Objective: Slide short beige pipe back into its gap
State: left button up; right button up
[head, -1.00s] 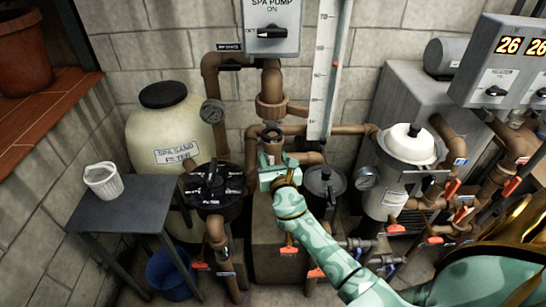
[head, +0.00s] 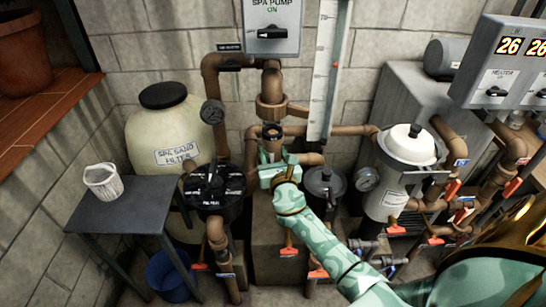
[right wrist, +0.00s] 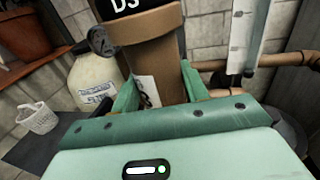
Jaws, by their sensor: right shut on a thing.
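The short beige-brown pipe (head: 271,146) stands roughly upright below the union (head: 271,106) of the vertical line under the spa pump box. Its dark upper end shows just under the union; whether they touch I cannot tell. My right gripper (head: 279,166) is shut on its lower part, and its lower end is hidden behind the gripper. In the right wrist view, the pipe (right wrist: 166,68) stands between the two green fingers (right wrist: 158,92), with a wider collar above and a pale tag beside it. My left gripper is not in view.
A black-lidded pump pot (head: 215,190) stands left of the gripper, another dark pot (head: 325,183) right. A white-lidded filter (head: 405,155) is further right. A grey table (head: 130,215) holds a white basket (head: 103,181). A level scale (head: 327,70) hangs behind.

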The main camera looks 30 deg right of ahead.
jog(key=shift+w+d, duration=0.4)
jog(key=shift+w, duration=0.25)
jog(key=shift+w+d, duration=0.15)
jog(key=shift+w, duration=0.15)
dwell(0.6)
jog(key=shift+d+b+x, duration=0.25)
jog(key=shift+b+x, duration=0.35)
jog(key=shift+x, duration=0.6)
jog(key=shift+w+d, duration=0.1)
jog(key=shift+d, duration=0.05)
dwell(0.5)
jog(key=shift+w+d, duration=0.15)
jog(key=shift+w, duration=0.2)
jog(key=shift+w+d+b, duration=0.2)
jog(key=shift+w+b, duration=0.1)
jog(key=shift+b, duration=0.1)
jog(key=shift+w+d+r, duration=0.15)
jog(key=shift+w, duration=0.05)
jog(key=shift+w+d, duration=0.1)
jog(key=shift+d, duration=0.05)
dwell(0.3)
jog(key=shift+r, duration=0.1)
jog(key=shift+c, duration=0.7)
